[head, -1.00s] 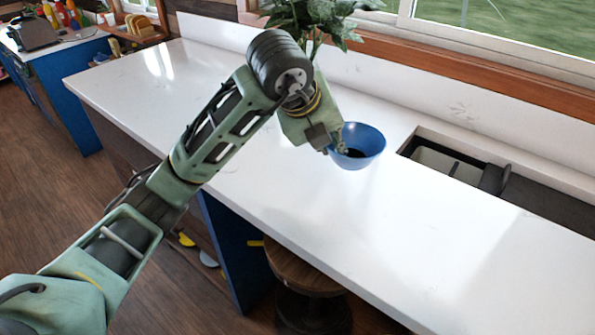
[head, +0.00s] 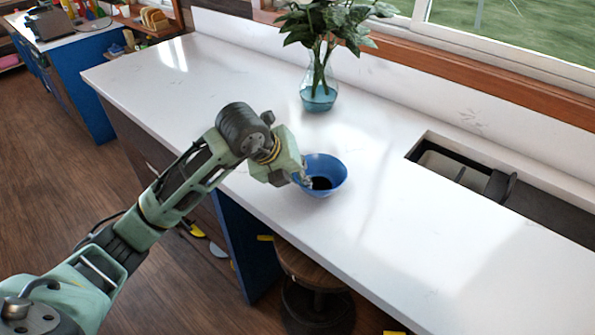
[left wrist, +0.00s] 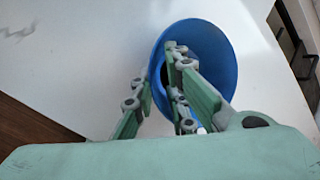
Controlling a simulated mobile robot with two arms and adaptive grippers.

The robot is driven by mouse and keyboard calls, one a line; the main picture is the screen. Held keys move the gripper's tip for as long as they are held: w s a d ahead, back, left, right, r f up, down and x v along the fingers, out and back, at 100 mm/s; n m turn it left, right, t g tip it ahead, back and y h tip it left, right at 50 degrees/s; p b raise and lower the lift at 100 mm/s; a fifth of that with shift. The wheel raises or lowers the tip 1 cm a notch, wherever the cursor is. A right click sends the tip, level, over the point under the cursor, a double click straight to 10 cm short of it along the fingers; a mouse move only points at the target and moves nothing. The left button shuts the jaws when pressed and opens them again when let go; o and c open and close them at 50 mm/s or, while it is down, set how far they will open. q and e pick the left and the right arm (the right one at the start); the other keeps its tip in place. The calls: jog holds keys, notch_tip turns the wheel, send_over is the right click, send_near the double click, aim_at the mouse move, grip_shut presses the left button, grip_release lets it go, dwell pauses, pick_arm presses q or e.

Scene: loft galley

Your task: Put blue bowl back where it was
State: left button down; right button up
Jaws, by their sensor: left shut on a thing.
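The blue bowl (head: 334,180) is over the white counter, between the front edge and the vase. Its inside shows a dark patch. My left gripper (head: 304,178) is at the bowl's left side and is shut on its rim. In the left wrist view the blue bowl (left wrist: 223,55) appears with its rim between the two fingers of my left gripper (left wrist: 160,85). I cannot tell whether the bowl's base touches the counter. My right gripper is not in view.
A glass vase (head: 318,95) with leafy stems stands behind the bowl. A sink opening (head: 455,165) lies to the right. The white counter (head: 430,250) is clear in front of the sink and at left. A round wooden stool (head: 312,268) stands below the front edge.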

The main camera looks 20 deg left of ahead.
pick_arm(q)
jog(key=c, duration=1.7)
grip_release()
jog(key=shift+r, duration=0.1)
jog(key=shift+b+v, duration=1.25)
jog(key=shift+v, duration=4.7)
